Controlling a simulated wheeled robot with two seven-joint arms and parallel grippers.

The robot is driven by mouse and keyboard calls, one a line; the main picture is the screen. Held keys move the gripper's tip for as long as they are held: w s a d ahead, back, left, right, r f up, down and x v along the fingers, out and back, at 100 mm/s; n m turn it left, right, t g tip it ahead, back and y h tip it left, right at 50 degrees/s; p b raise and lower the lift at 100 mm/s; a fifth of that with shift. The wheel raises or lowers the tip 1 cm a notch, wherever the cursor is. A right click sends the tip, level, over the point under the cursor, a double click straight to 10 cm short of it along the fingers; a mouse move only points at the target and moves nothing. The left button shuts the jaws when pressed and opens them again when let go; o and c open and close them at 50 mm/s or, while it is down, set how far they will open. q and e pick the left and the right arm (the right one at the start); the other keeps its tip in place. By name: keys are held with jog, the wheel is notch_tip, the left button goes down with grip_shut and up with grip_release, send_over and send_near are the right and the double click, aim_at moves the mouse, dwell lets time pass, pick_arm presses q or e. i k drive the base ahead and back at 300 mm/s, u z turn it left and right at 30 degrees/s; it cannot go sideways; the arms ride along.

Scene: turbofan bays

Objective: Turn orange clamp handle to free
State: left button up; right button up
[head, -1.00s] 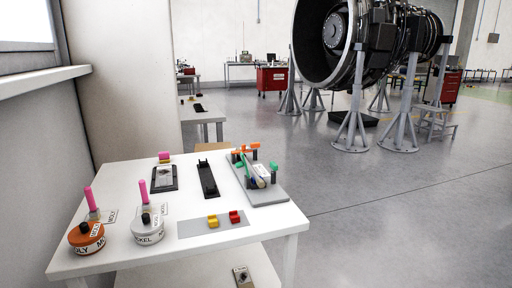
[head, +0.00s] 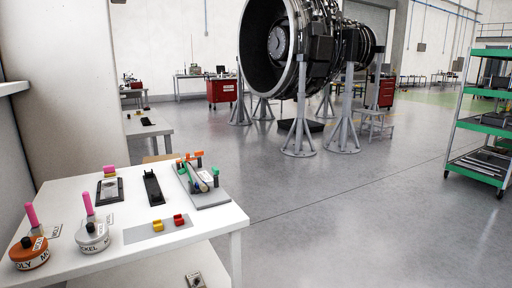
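The orange clamp handle (head: 190,156) is small and sits at the far end of a grey fixture plate (head: 212,199) on the white table (head: 75,185). Dark posts stand beside it, and a green part (head: 215,171) and a pale rod-like piece (head: 197,181) are on the same plate. The handle's exact angle is too small to tell. Neither of my grippers shows in the head view.
Two jars, orange (head: 29,254) and white (head: 92,238), stand at the table's front left. Red and yellow blocks (head: 158,226) lie on a grey mat. A green shelf rack (head: 478,128) stands at right. Open floor (head: 340,220) lies right of the table.

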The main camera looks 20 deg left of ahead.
aim_at(198, 154)
jog(key=z, duration=0.05)
jog(key=i, duration=3.35)
jog(key=u, duration=3.35)
